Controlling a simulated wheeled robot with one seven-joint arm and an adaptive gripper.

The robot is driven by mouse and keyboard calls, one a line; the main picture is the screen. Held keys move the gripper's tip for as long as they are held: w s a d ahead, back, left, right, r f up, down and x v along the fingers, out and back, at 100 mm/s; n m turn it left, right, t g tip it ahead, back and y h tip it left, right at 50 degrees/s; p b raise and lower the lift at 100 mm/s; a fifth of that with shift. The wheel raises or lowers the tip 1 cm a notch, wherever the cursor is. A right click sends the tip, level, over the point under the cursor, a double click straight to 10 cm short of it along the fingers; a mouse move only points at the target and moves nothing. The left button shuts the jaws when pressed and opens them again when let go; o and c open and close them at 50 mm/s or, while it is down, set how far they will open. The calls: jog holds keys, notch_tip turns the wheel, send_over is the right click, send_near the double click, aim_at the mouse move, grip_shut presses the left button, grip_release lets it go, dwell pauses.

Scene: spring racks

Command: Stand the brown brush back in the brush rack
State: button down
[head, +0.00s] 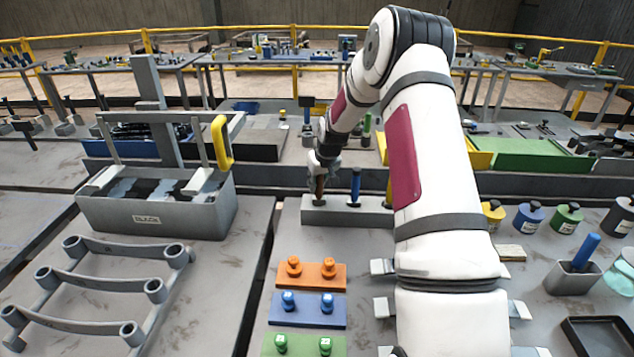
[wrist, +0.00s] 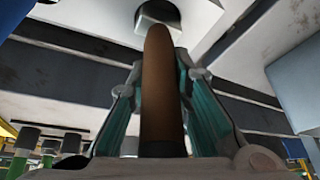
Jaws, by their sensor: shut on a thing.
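The brown brush (head: 319,188) is held in my gripper (head: 323,165), above the left end of the grey brush rack (head: 345,216). In the wrist view, the brush's rounded brown handle (wrist: 160,95) lies between the two fingers of my gripper (wrist: 158,72), which are shut on it. The handle's tip overlaps a dark round hole in the pale rack (wrist: 215,25). I cannot tell whether the tip is inside the hole or just short of it. A blue brush (head: 355,186) stands upright in the rack, right of the brown one. My arm hides the rack's right end.
A grey crate (head: 155,218) with a yellow grip stands left of the rack. Orange (head: 328,276), blue and green peg blocks lie in front of it. Small jars (head: 530,217) and a cup holding a blue-handled tool (head: 572,278) stand to the right.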

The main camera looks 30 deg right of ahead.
jog(key=shift+f, duration=0.3)
jog(key=c, duration=0.9)
grip_release()
jog(key=shift+r+p, duration=0.4)
jog(key=shift+r, duration=3.1)
